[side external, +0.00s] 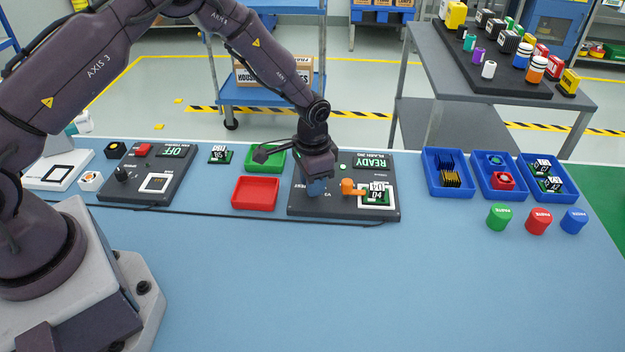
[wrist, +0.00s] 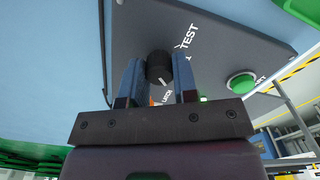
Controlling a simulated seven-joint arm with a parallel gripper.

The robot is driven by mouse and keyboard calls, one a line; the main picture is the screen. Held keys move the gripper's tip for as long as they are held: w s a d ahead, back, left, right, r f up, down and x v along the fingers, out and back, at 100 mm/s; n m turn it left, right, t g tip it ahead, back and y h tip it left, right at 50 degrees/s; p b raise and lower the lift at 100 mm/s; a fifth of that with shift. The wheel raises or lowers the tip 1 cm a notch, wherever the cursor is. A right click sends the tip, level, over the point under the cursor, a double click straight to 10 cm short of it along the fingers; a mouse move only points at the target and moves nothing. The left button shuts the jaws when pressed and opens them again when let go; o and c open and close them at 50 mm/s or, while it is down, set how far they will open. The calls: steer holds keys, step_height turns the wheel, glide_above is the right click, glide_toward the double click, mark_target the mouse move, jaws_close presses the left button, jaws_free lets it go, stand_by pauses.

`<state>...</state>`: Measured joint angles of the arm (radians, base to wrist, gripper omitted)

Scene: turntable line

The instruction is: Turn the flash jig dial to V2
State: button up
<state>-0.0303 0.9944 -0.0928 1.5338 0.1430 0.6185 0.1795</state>
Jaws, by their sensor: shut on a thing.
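The flash jig (side external: 300,208) is a dark panel near the table's far edge, with a lit READY display (side external: 371,163). My gripper (side external: 317,187) points down over its left part and hides the dial in the side view. In the wrist view, my gripper (wrist: 159,82) has one blue finger on each side of the black dial (wrist: 159,64) and is shut on it. A white pointer mark shows on the dial. TEST lettering stands beside it; the V2 mark cannot be made out clearly. A board marked 04 (side external: 377,195) sits in the jig beside an orange clamp (side external: 349,187).
A green button (wrist: 242,82) is on the jig to the right of my fingers. Red (side external: 255,194) and green (side external: 268,159) trays stand left of the jig; blue bins (side external: 447,190) stand right. Another dark panel (side external: 130,189) reads OFF. The table's front is clear.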

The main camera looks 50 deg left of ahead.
steer(key=o, duration=0.9)
step_height(320, 180, up, 13)
steer(key=shift+r, duration=0.1)
steer(key=s+r+n+t, duration=0.1)
steer(key=s+r+t, duration=0.1)
steer(key=s+r, duration=0.4)
steer(key=s+a+r+n+t, duration=0.1)
steer(key=s+r, duration=0.5)
steer(key=s, duration=0.5)
steer(key=s+r+n+t, duration=0.1)
steer(key=s+r+t, duration=0.1)
steer(key=s+r, duration=0.4)
steer(key=shift+s+a+r+n+t, duration=0.15)
steer(key=shift+s+r, duration=0.05)
steer(key=shift+s, duration=0.7)
steer(key=shift+s+a+r+n+t, duration=0.1)
steer(key=shift+s+r+n+t, duration=0.1)
steer(key=shift+s, duration=0.7)
